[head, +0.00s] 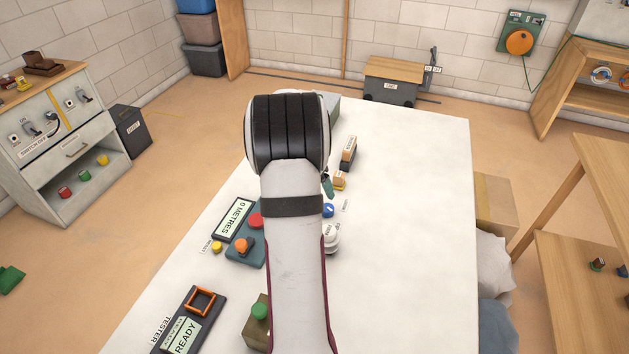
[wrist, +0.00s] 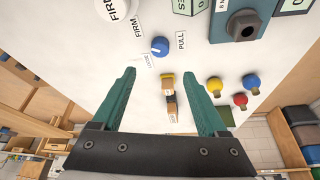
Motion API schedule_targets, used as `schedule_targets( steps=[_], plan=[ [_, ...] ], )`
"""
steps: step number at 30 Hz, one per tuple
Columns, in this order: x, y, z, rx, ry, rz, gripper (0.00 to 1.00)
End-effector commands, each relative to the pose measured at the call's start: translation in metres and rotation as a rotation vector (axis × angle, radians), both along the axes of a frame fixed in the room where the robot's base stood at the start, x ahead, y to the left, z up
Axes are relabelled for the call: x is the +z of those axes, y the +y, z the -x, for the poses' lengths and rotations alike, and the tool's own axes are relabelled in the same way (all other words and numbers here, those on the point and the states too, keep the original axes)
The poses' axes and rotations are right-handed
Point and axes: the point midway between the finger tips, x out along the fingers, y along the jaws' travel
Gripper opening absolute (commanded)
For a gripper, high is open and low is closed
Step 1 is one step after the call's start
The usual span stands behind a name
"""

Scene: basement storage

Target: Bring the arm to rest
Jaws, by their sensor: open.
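My gripper (wrist: 160,76) shows two teal fingers spread apart in the wrist view, with nothing held between them. In the head view my arm reaches forward over the white table (head: 420,220), and only a bit of teal finger shows at its right side. Beyond the gap between the fingers, the wrist view shows a blue knob (wrist: 160,47) with small labels around it and small wooden blocks (wrist: 169,98). The fingers appear apart from these things. My arm hides part of the table's middle in the head view.
A display reading 0 METRES (head: 234,219), an orange knob (head: 243,246), a tester (head: 187,330) and a green knob (head: 260,311) stand left of my arm. Close on its right are white stacked discs (head: 332,240) and a wooden block (head: 349,149). The table's right side is clear.

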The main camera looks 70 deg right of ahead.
Motion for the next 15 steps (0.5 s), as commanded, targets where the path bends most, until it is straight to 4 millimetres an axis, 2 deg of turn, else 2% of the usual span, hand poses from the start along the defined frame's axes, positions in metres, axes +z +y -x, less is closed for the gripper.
schedule_targets(
  steps=[3,6,15],
  plan=[
    [0.020,0.008,-0.003,0.001,-0.002,0.001,0.76],
    [0.028,0.011,-0.003,-0.001,-0.001,0.000,0.76],
    [0.030,0.012,-0.003,-0.001,-0.001,-0.001,0.76]
  ],
)
